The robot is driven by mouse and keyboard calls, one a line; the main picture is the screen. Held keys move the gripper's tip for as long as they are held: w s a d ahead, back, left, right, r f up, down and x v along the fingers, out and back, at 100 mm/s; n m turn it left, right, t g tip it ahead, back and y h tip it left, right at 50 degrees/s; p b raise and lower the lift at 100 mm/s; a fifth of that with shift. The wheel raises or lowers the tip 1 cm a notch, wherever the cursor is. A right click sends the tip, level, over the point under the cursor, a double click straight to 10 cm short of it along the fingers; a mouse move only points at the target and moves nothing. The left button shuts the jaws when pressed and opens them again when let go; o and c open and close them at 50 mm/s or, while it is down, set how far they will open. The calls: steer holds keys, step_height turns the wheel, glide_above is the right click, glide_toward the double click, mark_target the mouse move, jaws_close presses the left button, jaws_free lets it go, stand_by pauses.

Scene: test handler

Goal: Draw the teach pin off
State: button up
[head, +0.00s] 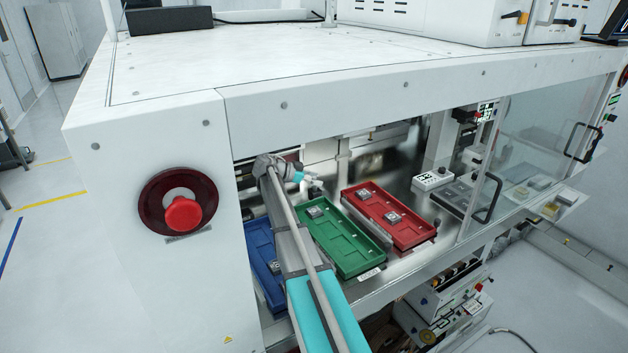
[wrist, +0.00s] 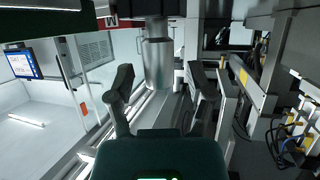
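A grey metal cylinder (wrist: 158,65), which looks like the teach pin, sticks out of a dark block (wrist: 150,8) in the wrist view. My gripper (wrist: 159,78) has its two dark fingers apart, one on each side of the cylinder. A narrow gap shows between the cylinder and each fingertip, so it does not look clamped. In the head view my arm reaches through the handler's front opening, with its wrist end above the trays. The pin cannot be made out there.
Blue (head: 262,240), green (head: 345,240) and red (head: 400,222) trays holding small parts lie below my arm. A glass door (head: 530,130) stands right of the opening. A red emergency button (head: 183,213) is on the left panel. Cables (wrist: 290,135) hang at right in the wrist view.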

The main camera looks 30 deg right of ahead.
mark_target(315, 178)
jaws_close()
steer(key=shift+r+p, duration=0.8)
stand_by(1.1)
steer(key=shift+r+p, duration=1)
steer(key=shift+p, duration=0.05)
